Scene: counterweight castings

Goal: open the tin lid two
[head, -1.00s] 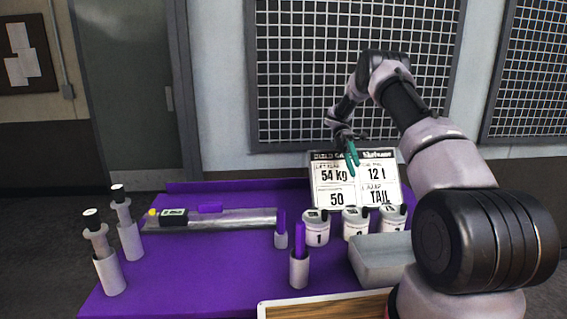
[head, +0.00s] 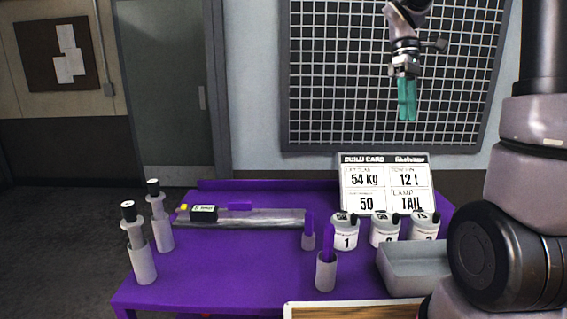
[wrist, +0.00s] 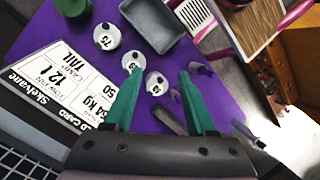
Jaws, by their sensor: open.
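Tin two (head: 381,237) is the middle of three white tins in a row on the purple table, with a pale lid and a dark knob on top. Its lid appears on. In the wrist view the middle tin (wrist: 133,62) shows from above. Tin one (head: 345,238) stands to its left and tin three (head: 421,233) to its right. My gripper (head: 407,112) has teal fingers and is high above the table, over the card. In the wrist view my gripper (wrist: 160,73) is open and empty.
A grey tray (head: 418,287) stands just in front of the tins. An upright card (head: 387,165) stands behind them. White cylinders with purple rods (head: 326,270) are to the left, and two black-topped bottles (head: 141,262) farther left. The purple table (head: 230,270) is clear mid-left.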

